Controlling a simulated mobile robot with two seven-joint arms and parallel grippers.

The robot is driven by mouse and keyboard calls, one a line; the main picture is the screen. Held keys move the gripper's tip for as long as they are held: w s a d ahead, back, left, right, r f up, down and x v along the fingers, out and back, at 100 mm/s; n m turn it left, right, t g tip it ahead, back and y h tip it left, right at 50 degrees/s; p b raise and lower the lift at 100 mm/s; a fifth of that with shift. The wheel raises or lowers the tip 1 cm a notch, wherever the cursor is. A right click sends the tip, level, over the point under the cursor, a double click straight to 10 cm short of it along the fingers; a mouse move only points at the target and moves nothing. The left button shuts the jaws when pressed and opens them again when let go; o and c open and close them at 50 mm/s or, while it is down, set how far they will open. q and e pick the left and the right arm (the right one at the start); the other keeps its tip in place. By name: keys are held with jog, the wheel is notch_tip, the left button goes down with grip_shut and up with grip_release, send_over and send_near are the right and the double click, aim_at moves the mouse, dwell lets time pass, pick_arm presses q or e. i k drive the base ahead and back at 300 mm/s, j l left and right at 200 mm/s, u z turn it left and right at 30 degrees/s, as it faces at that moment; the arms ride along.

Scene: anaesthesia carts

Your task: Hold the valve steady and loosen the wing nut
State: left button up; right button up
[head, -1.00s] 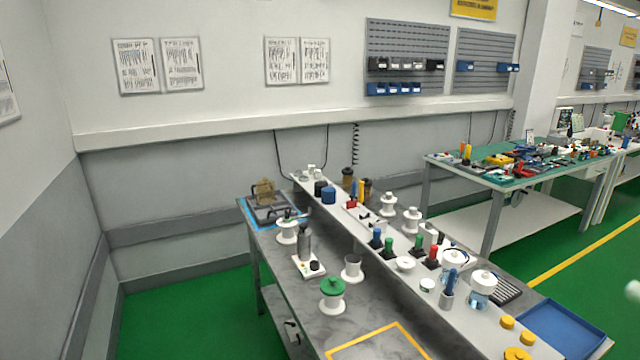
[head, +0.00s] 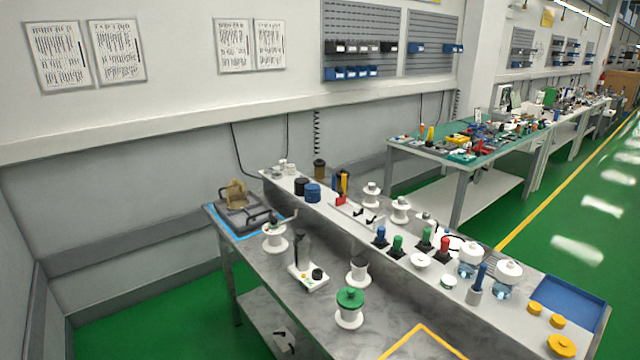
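A brass-coloured part that looks like the valve (head: 234,195) sits on a dark fixture (head: 246,215) at the far left end of the workbench. The fixture stands inside a blue-taped outline (head: 222,228). The wing nut is too small to make out at this distance. Neither of my grippers shows in the head view.
The grey bench (head: 326,312) carries white spools, one with a green top (head: 350,299), and a dark cylinder on a white base (head: 308,277). A raised white shelf (head: 388,252) behind holds bottles, coloured-handled tools and a blue tray (head: 566,300). Green floor (head: 150,318) is open at left.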

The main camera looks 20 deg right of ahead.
aim_at(274, 220)
jog(key=i+j+z, duration=0.2)
jog(key=z, duration=0.15)
jog(key=i+j+z, duration=0.15)
jog(key=j+z, duration=0.2)
jog(key=i+j+z, duration=0.15)
jog(key=z, duration=0.2)
jog(key=i+j+z, duration=0.1)
jog(key=j+z, duration=0.15)
jog(key=j, duration=0.3)
jog(key=i+j+z, duration=0.2)
jog(key=j, duration=0.4)
jog(key=k, duration=0.1)
